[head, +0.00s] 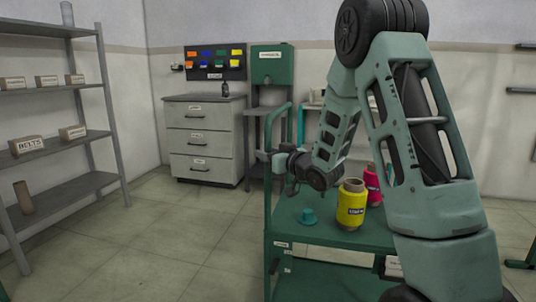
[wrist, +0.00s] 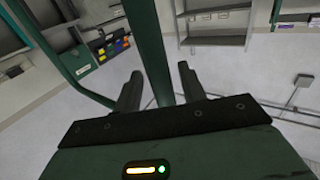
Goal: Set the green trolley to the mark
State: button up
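The green trolley (head: 330,232) stands at the centre right of the head view, partly behind my arm. Its upright handle frame (head: 268,200) is on its left side. My gripper (head: 275,160) is at this frame, small and partly hidden in the head view. In the wrist view a green post (wrist: 150,45) of the trolley runs between the two dark fingers of my gripper (wrist: 160,86). The fingers stand apart, with narrow gaps seeming to show beside the post. I cannot make out the mark on the floor in either view.
A grey shelf rack (head: 80,88) stands left. A drawer cabinet (head: 203,138) and green machine (head: 272,66) stand behind. The floor (head: 150,240) between rack and trolley is clear.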

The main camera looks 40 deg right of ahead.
jog(key=s+b, duration=0.9)
jog(key=s, duration=0.8)
jog(key=shift+s+d, duration=0.2)
jog(key=shift+d, duration=0.15)
